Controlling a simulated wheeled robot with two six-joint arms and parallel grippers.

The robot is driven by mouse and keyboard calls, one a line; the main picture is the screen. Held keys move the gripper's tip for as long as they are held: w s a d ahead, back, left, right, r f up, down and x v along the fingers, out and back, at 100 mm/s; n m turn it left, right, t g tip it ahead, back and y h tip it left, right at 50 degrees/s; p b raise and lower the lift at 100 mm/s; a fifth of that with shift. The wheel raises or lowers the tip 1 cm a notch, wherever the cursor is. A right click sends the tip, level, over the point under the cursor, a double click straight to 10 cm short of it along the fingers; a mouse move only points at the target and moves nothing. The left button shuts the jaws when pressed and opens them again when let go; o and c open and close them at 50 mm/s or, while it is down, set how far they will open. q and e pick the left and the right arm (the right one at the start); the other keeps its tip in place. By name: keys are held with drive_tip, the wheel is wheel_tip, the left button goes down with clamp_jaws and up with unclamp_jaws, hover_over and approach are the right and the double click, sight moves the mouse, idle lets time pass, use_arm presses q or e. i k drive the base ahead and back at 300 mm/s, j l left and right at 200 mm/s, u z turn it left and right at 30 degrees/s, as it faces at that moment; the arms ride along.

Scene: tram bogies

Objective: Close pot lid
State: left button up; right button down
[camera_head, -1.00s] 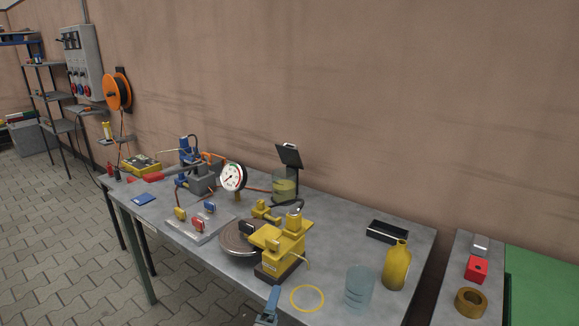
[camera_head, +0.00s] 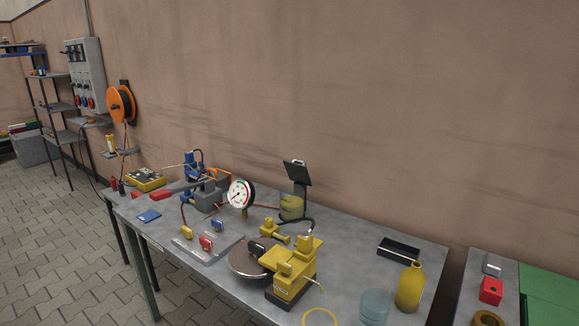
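No pot is plainly recognisable. A round brown disc (camera_head: 245,262) with a dark rim lies on the grey workbench, with a small dark block (camera_head: 257,247) at its top. I cannot tell whether the disc is a lid. A yellowish glass vessel (camera_head: 291,208) stands at the back of the bench, below a tilted black panel (camera_head: 297,173) on a dark stand. I cannot tell whether that panel is a hinged lid. Neither of my grippers shows in the head view.
A yellow machine (camera_head: 291,268) stands beside the disc, partly in front of it. A pressure gauge (camera_head: 240,194), yellow bottle (camera_head: 410,289), clear beaker (camera_head: 375,308) and black tray (camera_head: 398,248) share the grey workbench (camera_head: 345,257). A second table stands to the right, beyond a gap.

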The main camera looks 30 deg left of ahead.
sight(297, 172)
drive_tip(key=j, duration=0.5)
drive_tip(key=i+j+u, duration=0.1)
drive_tip(key=j, duration=0.45)
drive_tip(key=i+j, duration=0.1)
drive_tip(key=j, duration=0.4)
drive_tip(key=i+j, duration=0.1)
drive_tip(key=j, duration=0.4)
drive_tip(key=j+u, duration=0.1)
drive_tip(key=j, duration=0.45)
drive_tip(key=i, duration=0.05)
